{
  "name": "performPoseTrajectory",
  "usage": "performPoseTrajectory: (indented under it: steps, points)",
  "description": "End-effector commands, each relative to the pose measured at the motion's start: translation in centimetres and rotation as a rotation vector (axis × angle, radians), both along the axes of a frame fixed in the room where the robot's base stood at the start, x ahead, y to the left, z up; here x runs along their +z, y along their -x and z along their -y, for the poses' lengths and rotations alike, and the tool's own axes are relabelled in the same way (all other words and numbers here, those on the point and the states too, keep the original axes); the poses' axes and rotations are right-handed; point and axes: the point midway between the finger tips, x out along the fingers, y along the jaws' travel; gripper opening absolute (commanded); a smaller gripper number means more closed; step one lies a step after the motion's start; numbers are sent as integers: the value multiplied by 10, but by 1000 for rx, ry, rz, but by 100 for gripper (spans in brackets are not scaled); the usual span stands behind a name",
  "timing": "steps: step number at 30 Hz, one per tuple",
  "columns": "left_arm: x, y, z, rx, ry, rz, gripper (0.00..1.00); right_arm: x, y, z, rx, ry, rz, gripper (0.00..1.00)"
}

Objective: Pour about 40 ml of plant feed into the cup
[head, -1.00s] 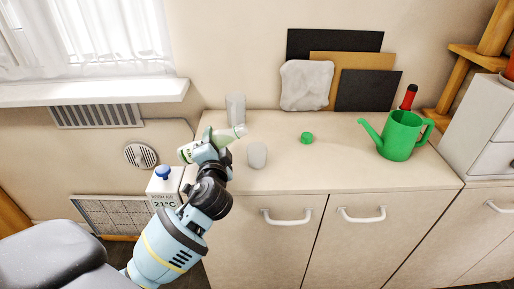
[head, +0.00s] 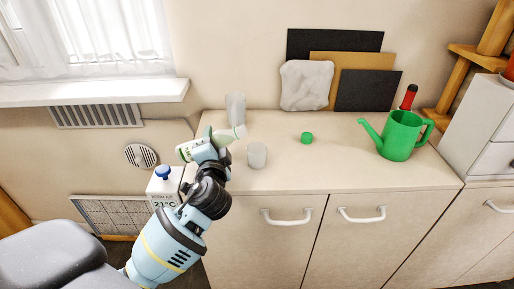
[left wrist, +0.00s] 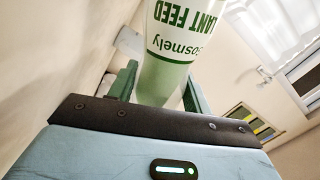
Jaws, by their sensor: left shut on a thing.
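The plant feed bottle (head: 224,136) is pale green and white. It lies tilted close to level in my left gripper (head: 211,143), its neck pointing right over the counter's left end. The left wrist view shows the bottle (left wrist: 180,50) close up, with green "PLANT FEED" lettering, between the fingers of my left gripper (left wrist: 160,92). A small whitish cup (head: 257,156) stands upright on the counter, right of and nearer than the bottle's mouth in the picture. No stream of liquid can be made out, and the cup's contents are unclear. My right gripper is out of view.
A taller clear glass (head: 235,106) stands close behind the bottle's neck. A green cap (head: 306,138) lies on the counter (head: 330,170). Boards (head: 368,91) lean on the wall.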

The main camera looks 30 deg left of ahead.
Motion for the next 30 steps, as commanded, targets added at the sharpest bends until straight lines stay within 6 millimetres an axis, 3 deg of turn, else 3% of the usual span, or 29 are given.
performPoseTrajectory:
  steps: [30]
  points:
    - [2, 1, -2, 0, -52, -31, 18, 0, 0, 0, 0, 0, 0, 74]
